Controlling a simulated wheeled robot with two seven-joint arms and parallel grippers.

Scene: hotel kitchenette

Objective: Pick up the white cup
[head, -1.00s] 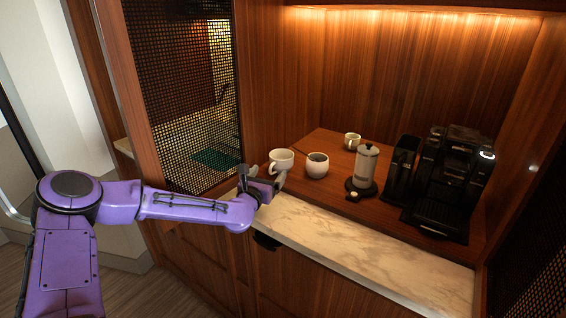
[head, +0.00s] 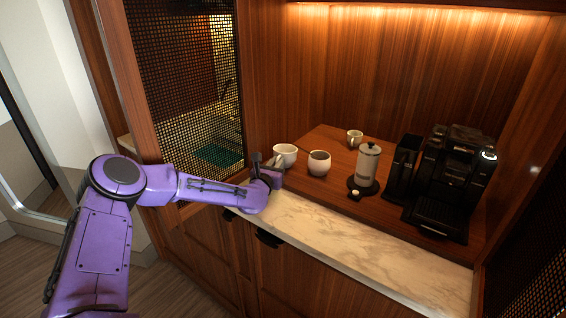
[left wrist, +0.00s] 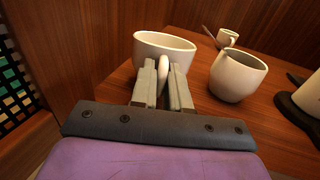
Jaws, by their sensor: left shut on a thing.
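A white cup (head: 288,153) stands upright at the left end of the wooden counter. In the left wrist view the same cup (left wrist: 147,54) is just beyond my fingers, with its handle between them. My left gripper (head: 277,163) reaches in from the left at the cup's near side. In the left wrist view the fingers of my left gripper (left wrist: 164,82) are shut on the cup's handle. The cup's lower part is partly hidden by the fingers. My right gripper is not in view.
A rounded white cup (head: 319,165) stands close to the right. A small white cup (head: 354,138) is behind, and a French press (head: 367,163) and black coffee machine (head: 446,185) are farther right. A mesh panel (head: 190,90) is at left. The marble front strip (head: 350,235) is clear.

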